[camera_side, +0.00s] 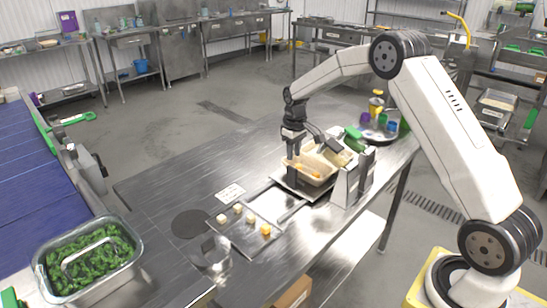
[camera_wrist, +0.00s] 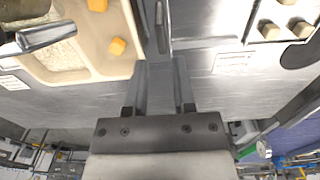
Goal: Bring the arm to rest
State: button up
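My gripper (camera_side: 292,170) points down at the near left edge of a cream food tray (camera_side: 326,178). In the wrist view the two fingers of my gripper (camera_wrist: 160,68) stand apart with only grey metal showing between them. The cream tray, also in the wrist view (camera_wrist: 122,68), holds rice (camera_wrist: 62,58) and orange cubes (camera_wrist: 117,46) in compartments. It lies beside the fingers, and I cannot tell whether they touch it.
A metal tray (camera_side: 233,236) with several pale and yellow cubes lies left of the cream tray. A dark disc (camera_side: 190,223) is on the steel table (camera_side: 150,190).

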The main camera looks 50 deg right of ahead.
jog(key=s+a+r+t, duration=0.1)
jog(key=s+a, duration=0.7)
jog(key=s, duration=0.4)
jog(key=s+a+r+t, duration=0.1)
jog(key=s+a, duration=0.7)
jog(key=s, duration=0.4)
jog(key=shift+a+t, duration=0.15)
jog(key=shift+t, duration=0.15)
dwell(0.5)
